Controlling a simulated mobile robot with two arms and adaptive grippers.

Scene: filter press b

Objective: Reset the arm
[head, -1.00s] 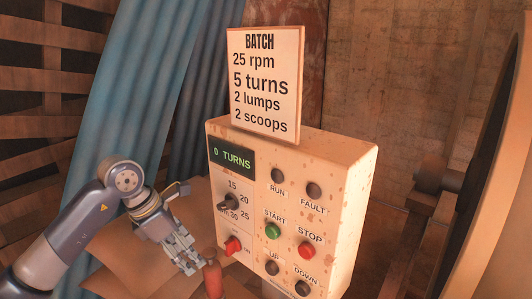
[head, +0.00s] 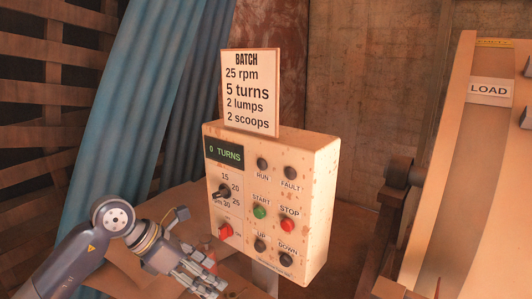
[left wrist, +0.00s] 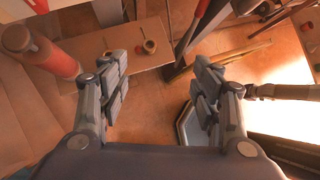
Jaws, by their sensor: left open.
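My left arm comes in from the left in the head view. Its gripper (head: 205,281) is low in front of the control box (head: 318,190), apart from the panel's knobs and buttons as far as I can tell. In the left wrist view the two fingers of this gripper (left wrist: 162,88) stand wide apart with nothing between them. Below them are a wooden board and the floor. My right gripper cannot be made out in either view.
The box's display (head: 224,152) reads 0 TURNS. A BATCH sign (head: 250,92) stands on top. A large drum with a LOAD label (head: 489,91) is at right. A blue curtain (head: 150,100) hangs behind. A red cylinder (left wrist: 42,52) stands left of the fingers in the wrist view.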

